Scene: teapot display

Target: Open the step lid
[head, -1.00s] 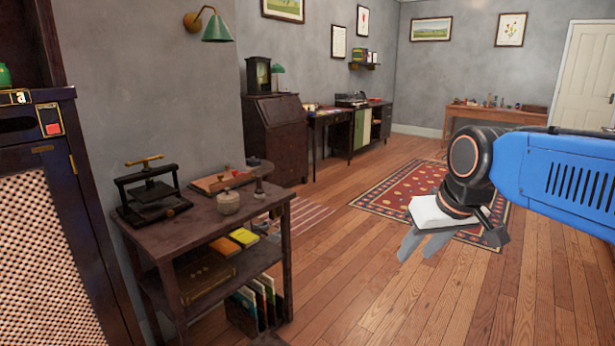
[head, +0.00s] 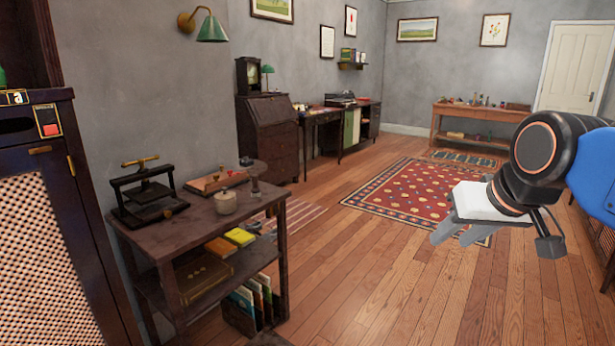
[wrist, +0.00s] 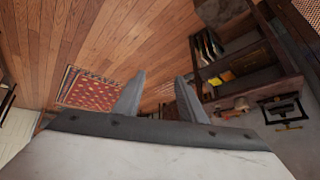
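I do not make out any step lid in these views. My gripper (head: 452,240) is at the right of the head view, in the air over the wooden floor, near the red patterned rug in the picture. Its two grey fingers also show in the wrist view (wrist: 159,76). They stand apart with nothing between them, so the gripper is open and empty.
A dark side table (head: 185,233) at the left holds a small press (head: 148,198) and a round pot (head: 225,202). A tall cabinet (head: 40,240) stands at the far left. A bureau (head: 268,135) and a workbench (head: 470,122) stand farther back. The middle floor is clear.

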